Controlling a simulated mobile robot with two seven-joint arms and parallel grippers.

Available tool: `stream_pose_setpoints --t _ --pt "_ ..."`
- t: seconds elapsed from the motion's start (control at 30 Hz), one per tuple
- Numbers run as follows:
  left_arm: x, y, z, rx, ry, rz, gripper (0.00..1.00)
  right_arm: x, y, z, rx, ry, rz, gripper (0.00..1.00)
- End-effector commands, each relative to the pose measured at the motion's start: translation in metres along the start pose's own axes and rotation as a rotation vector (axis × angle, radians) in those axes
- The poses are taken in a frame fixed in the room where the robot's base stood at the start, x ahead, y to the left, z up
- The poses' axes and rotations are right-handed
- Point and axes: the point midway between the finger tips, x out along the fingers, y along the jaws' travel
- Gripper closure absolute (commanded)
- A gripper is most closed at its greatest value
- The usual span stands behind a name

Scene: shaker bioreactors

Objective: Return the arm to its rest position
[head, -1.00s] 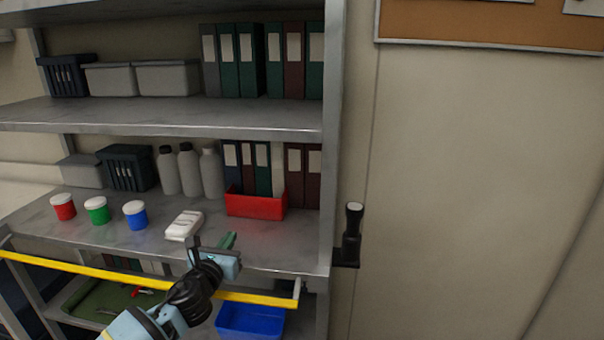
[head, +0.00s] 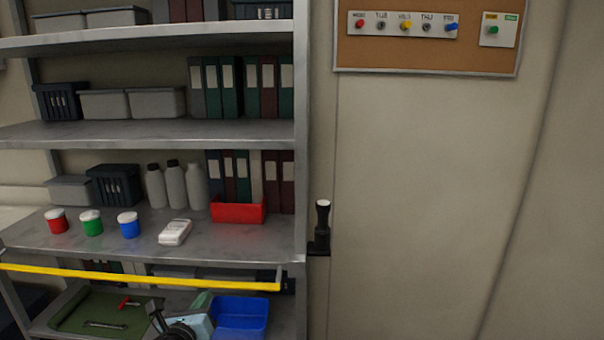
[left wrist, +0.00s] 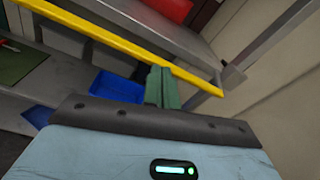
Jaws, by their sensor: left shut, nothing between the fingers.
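My left gripper (head: 199,303) is low in the head view, at the bottom edge, in front of the lower shelf and below the yellow bar (head: 140,277). In the left wrist view its green fingers (left wrist: 160,88) are together and hold nothing. Behind the fingers the wrist view shows the yellow bar (left wrist: 120,45) and the blue bin (left wrist: 117,86). Most of the left arm is out of the head view. My right gripper is in neither view.
On the middle shelf stand red (head: 57,222), green (head: 91,224) and blue (head: 129,226) jars, a white packet (head: 174,232) and a red bin (head: 238,212). The lower shelf holds a green mat (head: 100,316) with tools and a blue bin (head: 240,315).

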Motion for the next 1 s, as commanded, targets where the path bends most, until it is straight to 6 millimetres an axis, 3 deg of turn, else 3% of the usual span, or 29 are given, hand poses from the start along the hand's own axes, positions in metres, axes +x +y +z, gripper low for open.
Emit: stream_pose_setpoints --t 0.27,0.4,0.6,0.8,1.0 --pt "-0.065 -0.005 -0.103 -0.557 0.168 0.046 1.00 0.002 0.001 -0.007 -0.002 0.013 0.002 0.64" --pt "-0.118 -0.006 -0.160 -0.949 0.256 0.134 1.00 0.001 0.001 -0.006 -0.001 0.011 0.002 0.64" --pt "-0.204 -0.004 -0.225 -1.509 0.319 0.329 1.00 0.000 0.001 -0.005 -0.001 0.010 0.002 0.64" --pt "-0.296 0.002 -0.269 -2.037 0.280 0.592 1.00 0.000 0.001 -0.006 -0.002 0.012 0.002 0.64" --pt "-0.378 0.009 -0.290 -2.455 0.133 0.847 1.00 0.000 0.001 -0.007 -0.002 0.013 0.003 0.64"
